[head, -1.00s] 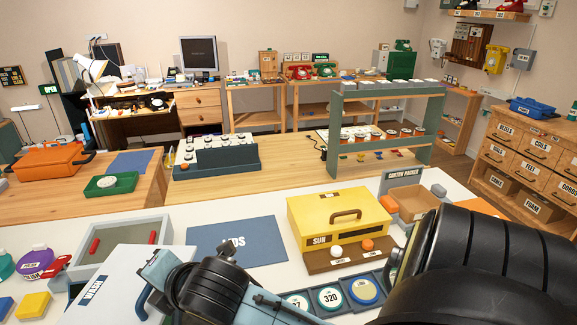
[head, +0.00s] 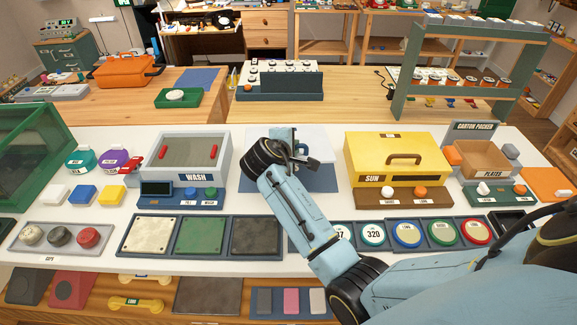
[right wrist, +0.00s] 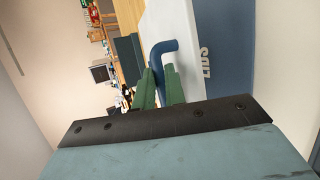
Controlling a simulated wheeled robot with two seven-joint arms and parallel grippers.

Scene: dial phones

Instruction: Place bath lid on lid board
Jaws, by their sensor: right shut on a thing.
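The bath lid (head: 318,138) is a pale panel over the back of the blue lid board (head: 326,181). My right gripper (head: 298,149) is above it and hides part of it. In the right wrist view, the green fingers (right wrist: 160,88) are shut on the lid's blue handle (right wrist: 166,47). The lid's white face (right wrist: 172,20) is beside the board marked LIDS (right wrist: 222,40). I cannot tell whether the lid touches the board. The grey WASH bath (head: 185,148) stands uncovered to the left. My left gripper is out of view.
The yellow SUN box (head: 394,160) stands close on the right of the board. A row of trays with coloured plates (head: 200,236) and round number discs (head: 408,233) runs along the front. A carton packer (head: 486,158) is farther right.

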